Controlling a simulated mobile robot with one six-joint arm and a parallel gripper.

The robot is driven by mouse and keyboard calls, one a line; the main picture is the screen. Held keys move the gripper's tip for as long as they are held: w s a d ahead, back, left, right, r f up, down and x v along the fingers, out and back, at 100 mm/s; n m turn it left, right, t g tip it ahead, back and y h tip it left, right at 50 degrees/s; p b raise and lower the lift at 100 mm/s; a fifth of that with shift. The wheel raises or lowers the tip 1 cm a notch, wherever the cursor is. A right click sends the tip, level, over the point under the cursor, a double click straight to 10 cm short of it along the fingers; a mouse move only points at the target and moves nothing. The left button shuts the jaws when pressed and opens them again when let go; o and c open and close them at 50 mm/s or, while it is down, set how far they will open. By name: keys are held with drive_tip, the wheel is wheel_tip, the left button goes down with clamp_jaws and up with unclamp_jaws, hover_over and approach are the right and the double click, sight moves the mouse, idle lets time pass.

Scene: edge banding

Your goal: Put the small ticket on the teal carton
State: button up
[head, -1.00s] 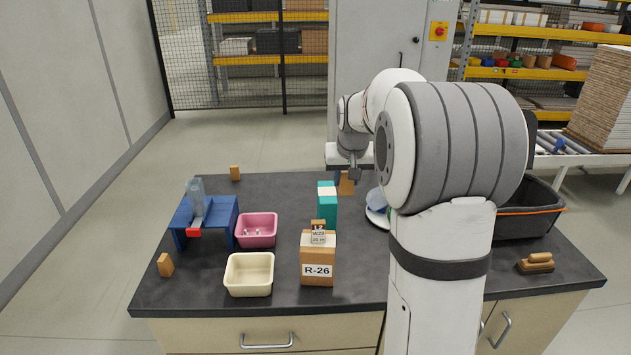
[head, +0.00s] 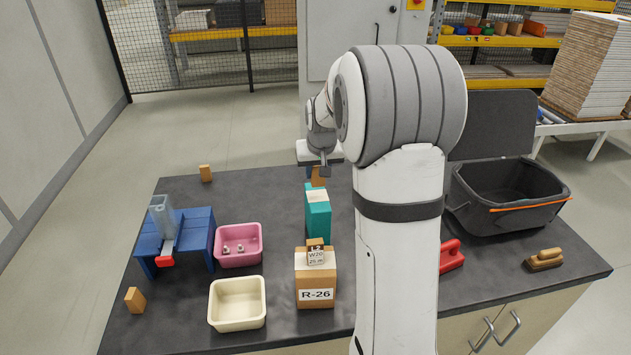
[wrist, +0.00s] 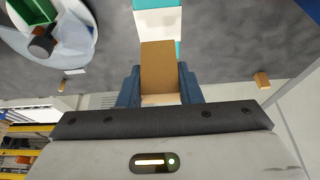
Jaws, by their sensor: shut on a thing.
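The teal carton (head: 318,218) stands upright mid-table, with a white band over its top. Part of it shows at the top of the wrist view (wrist: 140,4). My gripper (wrist: 158,88) is shut on a flat brown piece between its blue fingers. In the head view my gripper (head: 323,168) is beyond the carton, with the brown piece (head: 318,180) below it, partly hidden by the carton. No print shows on this piece; I take it to be the small ticket. A gap between piece and carton cannot be judged.
A brown R-26 box (head: 316,284) with tags on top stands in front of the carton. A pink bin (head: 239,259), cream bin (head: 237,318) and blue stand (head: 190,230) are left. A black crate (head: 470,205) and red tool (head: 451,257) are right.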

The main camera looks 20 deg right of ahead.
sight(318, 178)
drive_tip(key=shift+s+a+f, duration=0.1)
drive_tip(key=shift+f, duration=1.7)
drive_tip(key=shift+f, duration=0.1)
drive_tip(key=o, duration=1)
drive_tip(key=d+b+v, duration=0.1)
drive_tip(key=v, duration=1.1)
drive_tip(key=s+a+f, duration=0.1)
drive_tip(key=s+a, duration=0.3)
drive_tip(key=s, duration=0.5)
drive_tip(key=s+a+f+n+g, duration=0.1)
drive_tip(key=s+a, duration=0.3)
drive_tip(key=s, duration=0.5)
drive_tip(key=s+a+f+n+y, duration=0.1)
drive_tip(key=s+a+f, duration=0.2)
drive_tip(key=s, duration=0.5)
drive_tip(key=shift+s+a+g, duration=0.3)
drive_tip(key=shift+s+a, duration=0.1)
drive_tip(key=shift+a, duration=0.3)
